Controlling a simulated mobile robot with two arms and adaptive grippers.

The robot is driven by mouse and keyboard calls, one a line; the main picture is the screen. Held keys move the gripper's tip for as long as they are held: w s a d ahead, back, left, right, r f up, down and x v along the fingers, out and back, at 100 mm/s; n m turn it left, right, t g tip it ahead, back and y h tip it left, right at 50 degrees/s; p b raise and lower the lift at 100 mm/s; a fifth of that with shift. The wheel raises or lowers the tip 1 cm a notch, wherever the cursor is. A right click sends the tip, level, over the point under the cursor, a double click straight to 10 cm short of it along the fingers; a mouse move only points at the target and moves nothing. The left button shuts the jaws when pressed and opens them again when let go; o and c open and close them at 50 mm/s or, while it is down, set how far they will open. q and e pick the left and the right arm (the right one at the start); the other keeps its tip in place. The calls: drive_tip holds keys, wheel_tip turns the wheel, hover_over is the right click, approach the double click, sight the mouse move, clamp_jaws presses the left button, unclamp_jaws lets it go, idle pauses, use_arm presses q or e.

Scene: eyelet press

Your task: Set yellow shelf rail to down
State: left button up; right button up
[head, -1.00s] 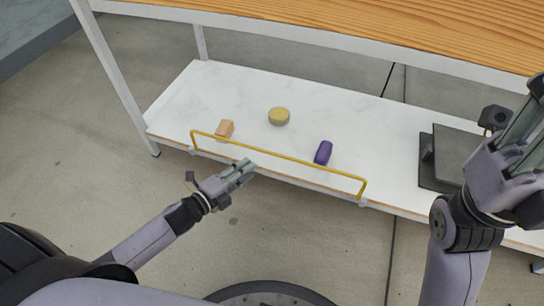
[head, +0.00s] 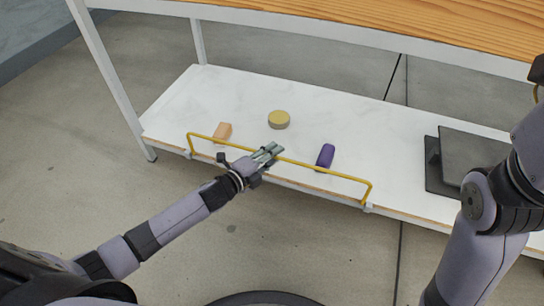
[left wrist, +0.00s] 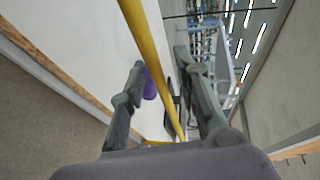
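The yellow shelf rail (head: 300,163) stands raised along the front edge of the lower white shelf, its two ends at small brackets on that edge. My left gripper (head: 268,151) is at the rail's long bar, left of its middle. In the left wrist view, the rail (left wrist: 152,60) runs between the two spread fingers of my left gripper (left wrist: 163,88). The fingers look open around the bar, not closed on it. My right arm shows at the right edge of the head view, but its fingers are out of the picture.
On the lower shelf (head: 370,128) behind the rail lie an orange block (head: 222,132), a yellow round disc (head: 279,120) and a purple cylinder (head: 325,156). A dark grey press-like object (head: 470,158) stands at right. The wooden tabletop (head: 400,25) overhangs above.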

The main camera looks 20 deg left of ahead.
use_arm(q)
clamp_jaws()
idle(0.8)
